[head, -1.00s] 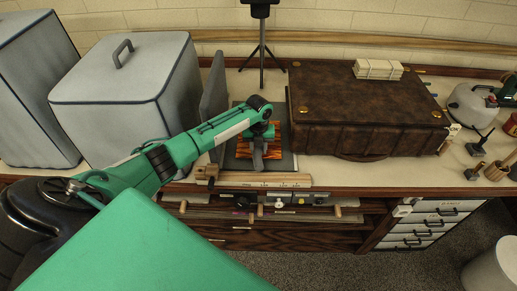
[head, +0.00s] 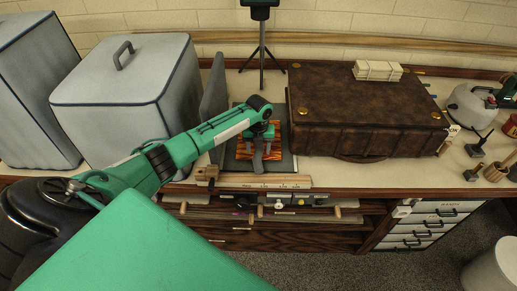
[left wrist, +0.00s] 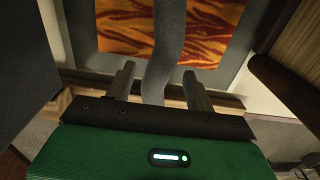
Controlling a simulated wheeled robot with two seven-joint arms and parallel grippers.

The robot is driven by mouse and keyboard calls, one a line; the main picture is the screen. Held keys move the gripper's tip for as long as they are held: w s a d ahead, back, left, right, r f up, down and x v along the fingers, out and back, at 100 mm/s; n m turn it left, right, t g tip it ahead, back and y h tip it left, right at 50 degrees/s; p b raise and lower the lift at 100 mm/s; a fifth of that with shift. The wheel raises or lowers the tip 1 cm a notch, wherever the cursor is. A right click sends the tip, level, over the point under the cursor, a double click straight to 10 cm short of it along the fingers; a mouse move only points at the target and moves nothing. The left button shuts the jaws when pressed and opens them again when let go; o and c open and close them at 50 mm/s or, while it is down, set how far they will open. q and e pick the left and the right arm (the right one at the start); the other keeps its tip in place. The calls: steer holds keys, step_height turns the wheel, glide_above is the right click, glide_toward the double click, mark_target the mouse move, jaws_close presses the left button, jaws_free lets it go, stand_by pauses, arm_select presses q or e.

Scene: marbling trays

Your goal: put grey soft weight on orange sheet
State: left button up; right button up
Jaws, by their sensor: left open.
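The orange sheet (left wrist: 115,40), marbled with dark streaks, lies flat in a grey tray (left wrist: 82,30); it also shows in the head view (head: 243,152). The grey soft weight (left wrist: 167,40) is a long, bent, smooth strip lying across the sheet; it also shows in the head view (head: 258,160). Its near end reaches down between my left fingers. My left gripper (left wrist: 158,76) is open, one finger on each side of the weight, with gaps visible. In the head view my left gripper (head: 262,140) hides part of the weight and sheet. My right gripper is not seen.
A wooden ruler strip (head: 265,181) runs along the bench's front edge. An upright grey panel (head: 214,100) stands left of the tray, a brown case (head: 360,110) close on its right. A black tripod (head: 262,60) stands behind. Large grey covered boxes (head: 125,100) fill the left.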

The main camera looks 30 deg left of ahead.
mark_target(259, 151)
arm_select(q)
step_height(259, 151, up, 11)
steer(key=p, duration=0.9)
steer(key=shift+r, duration=0.2)
